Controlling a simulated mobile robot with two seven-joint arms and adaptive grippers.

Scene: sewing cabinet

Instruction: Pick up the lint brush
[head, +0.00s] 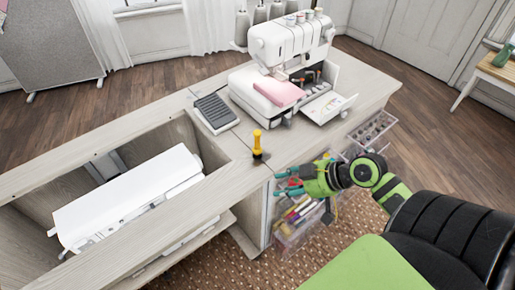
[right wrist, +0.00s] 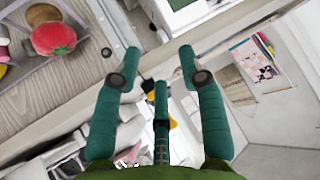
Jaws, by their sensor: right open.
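A small upright yellow-handled tool with a dark base (head: 257,144) stands on the cabinet top near its front edge; it looks like the lint brush. My right gripper (head: 281,182) is in front of the cabinet edge, to the right of and nearer than the brush, apart from it. Its teal fingers are spread and empty, and point left in the head view. In the right wrist view the open fingers (right wrist: 159,58) reach toward the wooden cabinet edge. I cannot pick out the brush clearly there. My left gripper is not in view.
A white sewing machine (head: 291,45) with a pink pad (head: 279,92) stands behind. A grey foot pedal (head: 214,112) lies left of the brush. An open recess with a white machine (head: 125,200) is at left. Clear drawers (head: 372,130) stick out near my right arm. A tomato pincushion (right wrist: 52,40) shows.

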